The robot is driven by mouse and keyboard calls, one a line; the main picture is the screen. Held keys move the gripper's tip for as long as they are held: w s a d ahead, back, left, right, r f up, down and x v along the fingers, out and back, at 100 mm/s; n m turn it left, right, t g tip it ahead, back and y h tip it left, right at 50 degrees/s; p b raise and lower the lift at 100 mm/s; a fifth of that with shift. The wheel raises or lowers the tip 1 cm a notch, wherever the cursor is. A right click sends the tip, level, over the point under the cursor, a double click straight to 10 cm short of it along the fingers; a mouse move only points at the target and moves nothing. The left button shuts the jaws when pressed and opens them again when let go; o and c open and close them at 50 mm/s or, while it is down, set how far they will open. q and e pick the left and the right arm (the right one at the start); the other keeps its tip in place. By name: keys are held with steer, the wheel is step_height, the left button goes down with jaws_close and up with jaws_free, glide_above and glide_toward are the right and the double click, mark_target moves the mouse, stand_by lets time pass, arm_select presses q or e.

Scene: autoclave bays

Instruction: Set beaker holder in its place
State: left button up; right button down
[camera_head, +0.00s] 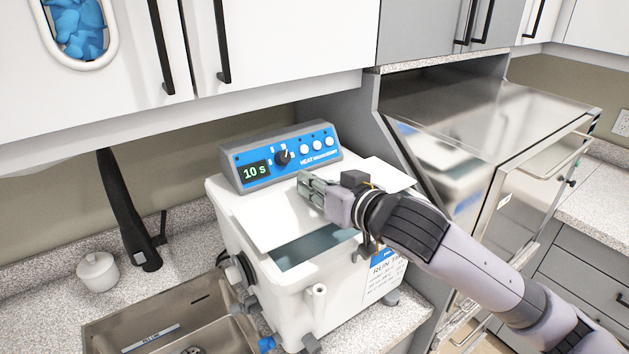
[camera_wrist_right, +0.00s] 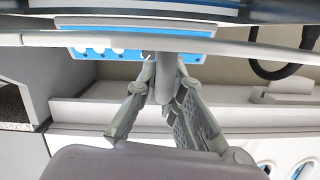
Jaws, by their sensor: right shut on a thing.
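My right gripper (camera_head: 304,184) is over the white water bath (camera_head: 313,298), shut on what looks like the handle of a flat white lid (camera_head: 268,212). In the wrist view, the right gripper's fingers (camera_wrist_right: 166,92) close around a short grey stem (camera_wrist_right: 167,76) joined to a plate seen nearly edge-on. The lid is above the bath, and the bath's opening (camera_head: 318,247) shows in front of it with a bluish-grey inside. I cannot make out a beaker holder in either view. My left gripper is not in view.
A blue control panel (camera_head: 283,157) reading 10 s stands behind the lid. A steel sink (camera_head: 140,318), a white lidded jar (camera_head: 97,272) and a black tap (camera_head: 128,212) are on the left. A metal autoclave (camera_head: 475,120) is on the right, and wall cabinets (camera_head: 290,45) hang above.

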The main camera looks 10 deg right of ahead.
steer(key=shift+f, duration=0.45)
steer(key=shift+s+a+f+b, duration=0.1)
steer(key=shift+f+b, duration=0.05)
steer(key=shift+f, duration=0.25)
steer(key=shift+s+a+f+b, duration=0.1)
steer(key=shift+f+b, duration=0.05)
steer(key=shift+f, duration=0.25)
stand_by(0.3)
steer(key=shift+d, duration=0.1)
steer(key=c, duration=1.6)
jaws_free()
steer(key=shift+w+r, duration=0.15)
steer(key=shift+r, duration=0.1)
steer(key=shift+c, duration=0.2)
steer(key=shift+d, duration=0.1)
